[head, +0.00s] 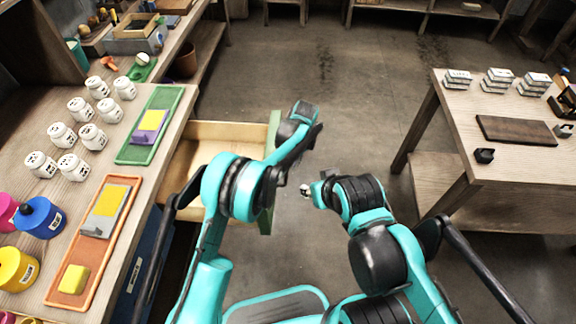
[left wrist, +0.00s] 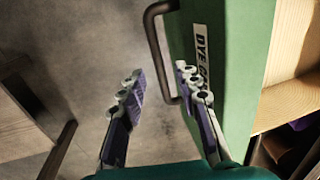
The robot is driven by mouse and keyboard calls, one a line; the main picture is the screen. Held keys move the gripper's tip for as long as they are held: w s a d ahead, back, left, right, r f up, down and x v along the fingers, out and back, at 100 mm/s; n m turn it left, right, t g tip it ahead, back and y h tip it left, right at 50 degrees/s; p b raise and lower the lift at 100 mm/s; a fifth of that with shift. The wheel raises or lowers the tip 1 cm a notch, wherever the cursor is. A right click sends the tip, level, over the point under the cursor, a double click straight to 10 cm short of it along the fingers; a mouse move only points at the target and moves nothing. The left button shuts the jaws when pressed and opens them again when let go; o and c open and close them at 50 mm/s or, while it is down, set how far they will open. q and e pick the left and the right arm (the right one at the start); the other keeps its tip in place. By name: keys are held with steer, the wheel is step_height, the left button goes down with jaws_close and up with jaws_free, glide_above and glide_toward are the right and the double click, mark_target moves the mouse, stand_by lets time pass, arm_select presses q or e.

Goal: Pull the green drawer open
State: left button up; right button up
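The green drawer stands pulled out from the left workbench in the head view; its green front (head: 274,135) shows beside my left arm, and its pale wooden inside (head: 215,133) is exposed. In the left wrist view the green front (left wrist: 240,60) carries a white label and a dark bar handle (left wrist: 153,35). My left gripper (left wrist: 160,77) is open, its fingertips apart on either side of the handle's lower part. I cannot tell whether either finger touches it. My left fingers are hidden in the head view.
The left workbench holds white jars (head: 93,137), a green tray (head: 135,153), an orange tray (head: 68,285) and coloured pots. A wooden table (head: 450,120) with stacked boxes and a dark board stands on the right. The floor (head: 340,90) between them is clear.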

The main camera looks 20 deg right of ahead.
arm_select(q)
step_height(320, 180, up, 9)
steer(key=d, duration=0.1)
steer(key=shift+s+d, duration=0.3)
steer(key=s+a+r+n+t+h, duration=0.1)
steer(key=s+a+r, duration=0.2)
steer(key=a+r, duration=0.65)
steer(key=s+a+r+n+t+h, duration=0.1)
steer(key=s+a+r, duration=0.45)
steer(key=a, duration=0.75)
steer(key=s+a+f+n+t, duration=0.1)
steer(key=s+a+t, duration=0.3)
steer(key=s+a, duration=1)
steer(key=shift+s+a+f+n, duration=0.2)
steer(key=shift+s+f+n, duration=0.25)
steer(key=shift+s, duration=0.55)
